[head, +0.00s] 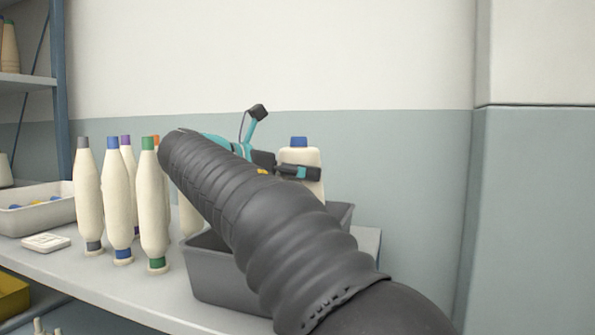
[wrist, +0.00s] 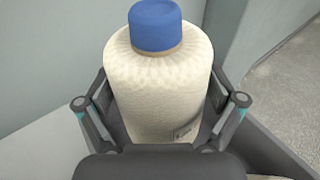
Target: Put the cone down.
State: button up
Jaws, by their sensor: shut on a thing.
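The cone is a cream yarn cone (wrist: 160,90) with a blue cap, upright between the fingers of my gripper (wrist: 160,125) in the wrist view. A small label shows low on its right side, and its base is hidden by my gripper. In the head view the blue-capped cone (head: 301,157) shows behind my arm, above the grey tray (head: 215,275). My gripper (head: 290,171) is shut on it there, partly hidden by my dark arm. Whether the cone's base touches anything cannot be seen.
Several tall bobbins (head: 120,205) with coloured tips stand left of the tray on the shelf (head: 110,285). A white bin (head: 30,215) and a small white block (head: 45,243) lie further left. A wall stands close behind. The shelf strip in front of the bobbins is clear.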

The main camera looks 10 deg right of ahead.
jog(key=shift+f, duration=0.5)
jog(key=o, duration=1.1)
jog(key=v, duration=0.4)
jog(key=r+v, duration=0.1)
jog(key=v, duration=0.3)
jog(key=p+v, duration=0.1)
jog(key=v, duration=0.3)
jog(key=shift+r, duration=0.15)
